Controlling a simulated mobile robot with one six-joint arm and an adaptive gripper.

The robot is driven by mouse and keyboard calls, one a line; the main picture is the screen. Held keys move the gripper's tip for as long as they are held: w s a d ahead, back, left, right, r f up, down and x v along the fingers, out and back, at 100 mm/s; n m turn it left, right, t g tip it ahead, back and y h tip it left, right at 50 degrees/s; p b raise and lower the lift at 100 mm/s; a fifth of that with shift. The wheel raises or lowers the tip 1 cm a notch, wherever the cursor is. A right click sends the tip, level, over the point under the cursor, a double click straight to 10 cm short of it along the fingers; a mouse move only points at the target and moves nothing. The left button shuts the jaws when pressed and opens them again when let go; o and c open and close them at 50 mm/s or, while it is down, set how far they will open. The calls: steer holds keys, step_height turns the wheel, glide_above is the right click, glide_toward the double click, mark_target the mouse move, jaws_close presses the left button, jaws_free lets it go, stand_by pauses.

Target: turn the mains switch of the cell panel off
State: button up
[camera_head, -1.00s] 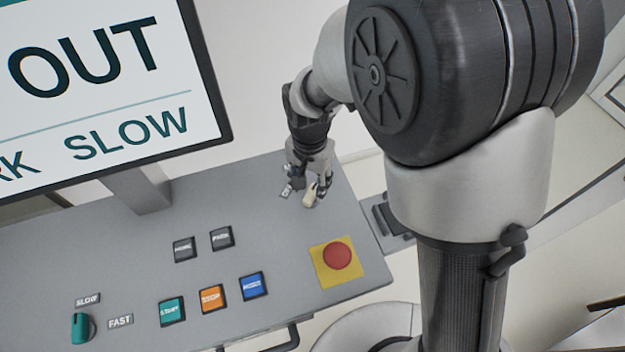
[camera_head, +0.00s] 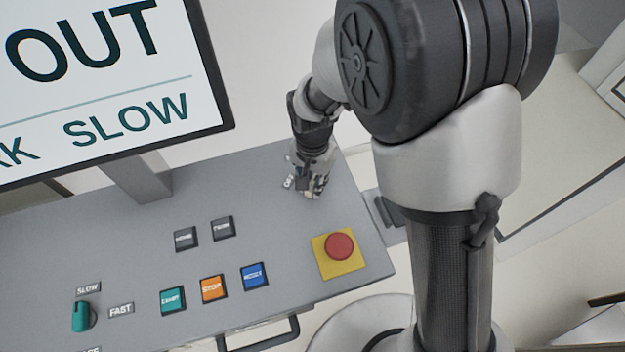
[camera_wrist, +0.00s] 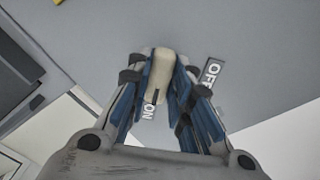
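The mains switch (camera_wrist: 162,75) is a cream knob with a dark pointer mark, on the grey panel (camera_head: 255,190). Its mark points toward the ON label (camera_wrist: 149,111); the OFF label (camera_wrist: 212,72) lies to the right in the wrist view and also shows in the head view (camera_head: 289,182). My gripper (camera_wrist: 163,72) points down at the panel's far right corner, its blue-padded fingers on both sides of the knob, seemingly touching it. In the head view my gripper (camera_head: 308,188) hides most of the knob.
A red emergency button (camera_head: 340,246) on a yellow plate sits nearer the front. Several push buttons, including the orange STOP (camera_head: 213,287), and a green SLOW/FAST selector (camera_head: 82,317) lie to the left. A large screen (camera_head: 100,80) stands at the back left.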

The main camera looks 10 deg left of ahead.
jaws_close()
steer(key=shift+n, duration=0.3)
steer(key=n, duration=0.7)
steer(key=shift+n, duration=0.3)
steer(key=n, duration=0.9)
steer(key=shift+n, duration=0.5)
